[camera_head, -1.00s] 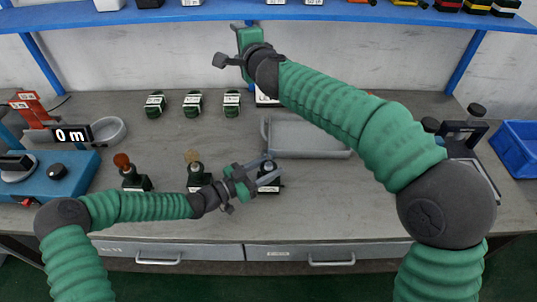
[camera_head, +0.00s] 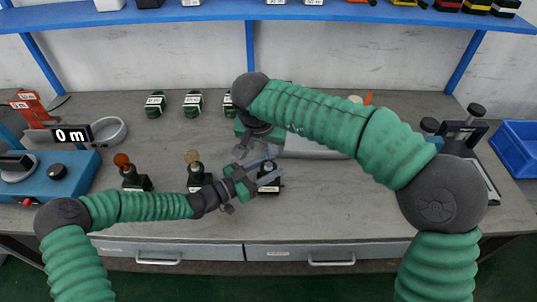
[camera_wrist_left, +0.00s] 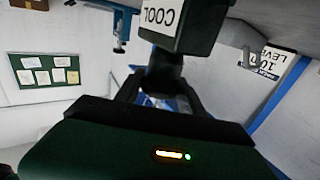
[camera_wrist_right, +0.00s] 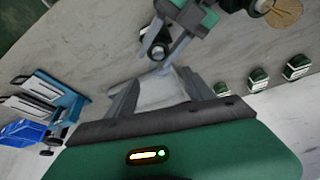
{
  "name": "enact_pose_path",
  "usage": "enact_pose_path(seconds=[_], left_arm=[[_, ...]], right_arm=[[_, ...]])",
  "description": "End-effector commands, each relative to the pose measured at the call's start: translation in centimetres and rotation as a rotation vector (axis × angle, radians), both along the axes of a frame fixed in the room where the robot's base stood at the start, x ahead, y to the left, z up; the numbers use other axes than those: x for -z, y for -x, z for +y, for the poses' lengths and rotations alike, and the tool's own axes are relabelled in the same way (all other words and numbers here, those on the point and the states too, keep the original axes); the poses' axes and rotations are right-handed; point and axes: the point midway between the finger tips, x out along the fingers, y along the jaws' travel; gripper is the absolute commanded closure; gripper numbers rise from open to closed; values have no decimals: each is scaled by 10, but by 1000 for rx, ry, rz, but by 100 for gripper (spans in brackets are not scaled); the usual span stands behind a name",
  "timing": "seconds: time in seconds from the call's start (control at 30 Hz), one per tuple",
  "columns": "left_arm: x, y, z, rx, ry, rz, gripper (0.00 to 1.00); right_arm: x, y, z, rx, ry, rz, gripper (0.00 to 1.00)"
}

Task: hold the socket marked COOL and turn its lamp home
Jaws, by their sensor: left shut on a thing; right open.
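The socket marked COOL (camera_wrist_left: 163,22) is a dark block with a white label, close above the jaws in the left wrist view. It stands on the bench in the head view (camera_head: 269,187). My left gripper (camera_head: 258,181) is shut on it from the left. A small round lamp top (camera_wrist_right: 158,49) shows on this socket in the right wrist view; how far in it sits I cannot tell. My right gripper (camera_wrist_right: 158,90) is open and empty, with the lamp beyond its fingertips. In the head view it hangs above and behind the socket, pointing down.
Several dark-green blocks (camera_head: 155,105) stand behind. A grey tray (camera_head: 312,152) lies partly under my right arm.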

Motion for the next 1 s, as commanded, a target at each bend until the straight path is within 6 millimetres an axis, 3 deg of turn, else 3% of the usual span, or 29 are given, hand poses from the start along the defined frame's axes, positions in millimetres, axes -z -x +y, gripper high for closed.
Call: enact_pose_path(seconds=[0.1, 0.3, 0.67, 1.0], left_arm=[[0, 0, 0, 0, 0, 0, 99], [0, 0, 0, 0, -1, -1, 99], [0, 0, 0, 0, -1, 0, 99], [0, 0, 0, 0, -1, -1, 99]], right_arm=[[30, -11, -3, 2, 1, 3, 39], [65, -26, -6, 1, 1, 0, 39], [76, -31, -7, 3, 0, -3, 39], [76, -31, -7, 2, -1, -3, 81]])
